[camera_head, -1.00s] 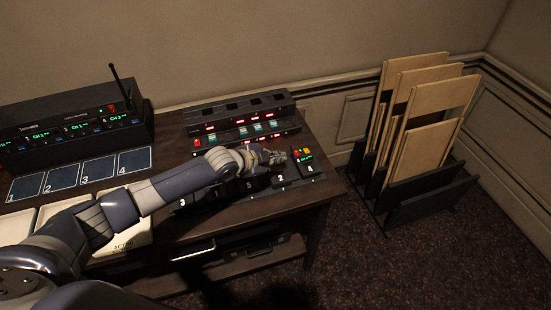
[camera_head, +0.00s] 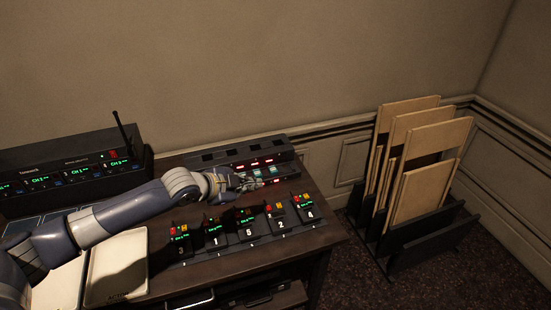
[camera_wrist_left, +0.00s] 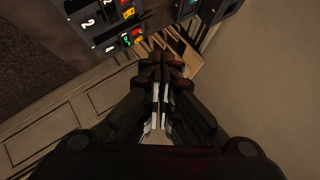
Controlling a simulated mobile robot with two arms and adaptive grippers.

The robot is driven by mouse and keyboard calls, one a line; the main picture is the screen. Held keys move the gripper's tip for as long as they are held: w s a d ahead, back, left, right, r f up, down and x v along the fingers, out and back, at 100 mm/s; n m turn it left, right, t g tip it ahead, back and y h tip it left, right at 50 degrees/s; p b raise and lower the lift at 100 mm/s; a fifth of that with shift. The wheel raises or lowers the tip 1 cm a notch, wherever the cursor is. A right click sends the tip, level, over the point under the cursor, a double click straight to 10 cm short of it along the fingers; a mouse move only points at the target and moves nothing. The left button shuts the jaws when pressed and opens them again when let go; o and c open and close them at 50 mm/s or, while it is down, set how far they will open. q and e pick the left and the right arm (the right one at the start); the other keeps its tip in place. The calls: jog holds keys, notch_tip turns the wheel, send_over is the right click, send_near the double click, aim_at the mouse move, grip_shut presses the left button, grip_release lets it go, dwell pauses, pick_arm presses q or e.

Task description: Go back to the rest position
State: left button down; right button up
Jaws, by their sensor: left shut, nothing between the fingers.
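My left arm comes in from the left in the head view. Its gripper (camera_head: 236,184) is over the desk, between the rear rack and the row of numbered units. In the left wrist view the left gripper (camera_wrist_left: 162,66) has its fingers together with nothing between them. The numbered units (camera_head: 246,232) stand in a row on the dark desk (camera_head: 244,268), with small displays and red and yellow buttons. Units 2 and 4 (camera_wrist_left: 113,44) also show in the wrist view. My right gripper is not in view.
A charging rack (camera_head: 228,151) with red lights stands behind the gripper. A black receiver box (camera_head: 70,172) with an antenna stands at the left. White cases (camera_head: 117,262) lie at the desk's front left. A rack of wooden boards (camera_head: 425,185) stands on the floor at right.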

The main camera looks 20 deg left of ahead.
pick_arm(q)
jog(key=s+d+f+n+g, duration=0.1)
jog(key=s+d+f+n, duration=0.1)
jog(key=s+d+f, duration=0.35)
jog(key=s+d+f+n+g, duration=0.1)
jog(key=s+d+f+g, duration=0.1)
jog(key=s+d, duration=0.65)
jog(key=s+a+f+n+g+y, duration=0.25)
jog(key=s+a+n, duration=0.3)
jog(key=s, duration=0.45)
jog(key=s+a+f+n+g+y, duration=0.1)
jog(key=s+a+n+y, duration=0.4)
jog(key=s, duration=0.6)
notch_tip(320, 180, down, 28)
jog(key=s+a+m+g+h+b, duration=0.1)
jog(key=s+h+b, duration=0.1)
jog(key=h, duration=0.1)
jog(key=s+a+f+g+b, duration=0.1)
jog(key=s+a+f, duration=0.2)
jog(key=s+f, duration=1.3)
jog(key=shift+s+f+y, duration=0.25)
jog(key=shift+f+y, duration=0.1)
jog(key=shift+f, duration=0.2)
